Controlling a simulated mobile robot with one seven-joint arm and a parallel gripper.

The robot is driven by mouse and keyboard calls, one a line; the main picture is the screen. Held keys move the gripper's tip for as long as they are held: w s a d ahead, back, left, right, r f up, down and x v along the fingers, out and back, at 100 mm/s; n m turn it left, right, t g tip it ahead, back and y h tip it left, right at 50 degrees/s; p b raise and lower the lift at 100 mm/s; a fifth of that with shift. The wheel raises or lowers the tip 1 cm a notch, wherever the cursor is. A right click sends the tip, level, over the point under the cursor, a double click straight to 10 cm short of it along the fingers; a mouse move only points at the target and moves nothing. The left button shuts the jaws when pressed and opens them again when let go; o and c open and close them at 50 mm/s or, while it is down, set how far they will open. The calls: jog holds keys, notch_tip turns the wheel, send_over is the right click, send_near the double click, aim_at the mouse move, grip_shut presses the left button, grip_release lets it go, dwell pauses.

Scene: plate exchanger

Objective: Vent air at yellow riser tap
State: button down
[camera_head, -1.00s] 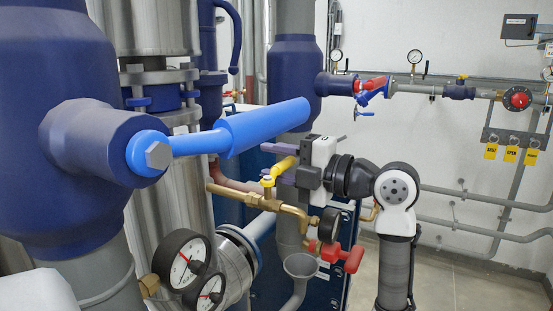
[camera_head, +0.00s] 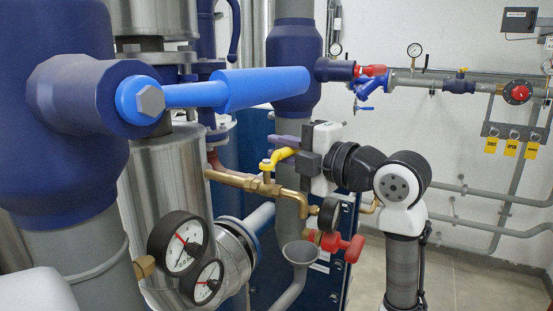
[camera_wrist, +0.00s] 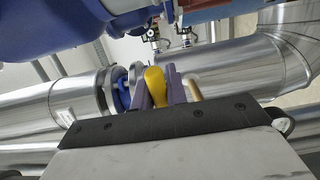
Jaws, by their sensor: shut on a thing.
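The yellow tap handle (camera_head: 282,155) sits on top of a brass valve on the brass riser pipe (camera_head: 235,180), at the middle of the head view. My gripper (camera_head: 288,150) is shut on this handle from the right, with its purple fingers on either side of it. In the wrist view the yellow handle (camera_wrist: 155,88) stands between the two purple fingers of my gripper (camera_wrist: 160,92). The handle's pivot is hidden in the wrist view. A grey funnel (camera_head: 300,253) stands open below the brass pipe's downturned end.
A small dark gauge (camera_head: 328,216) and a red-handled valve (camera_head: 340,244) are close below my gripper. A thick blue lever (camera_head: 250,90) reaches across above it. Two large dials (camera_head: 180,243) (camera_head: 207,282) are at the lower left. Clear floor (camera_head: 450,270) lies at the right.

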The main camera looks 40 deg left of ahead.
jog(key=shift+w+d+m+t+b, duration=0.1)
jog(key=shift+d+m+t+b, duration=0.2)
jog(key=shift+m+t, duration=0.45)
jog(key=shift+w+d+m+t+b, duration=0.15)
jog(key=shift+d+m+t, duration=0.25)
jog(key=shift+t, duration=0.55)
jog(key=c, duration=1.4)
grip_release()
jog(key=shift+s, duration=0.1)
jog(key=s+d+b, duration=0.2)
jog(key=d+b, duration=0.1)
jog(key=d, duration=1)
jog(key=shift+d, duration=0.25)
jog(key=shift+s, duration=0.1)
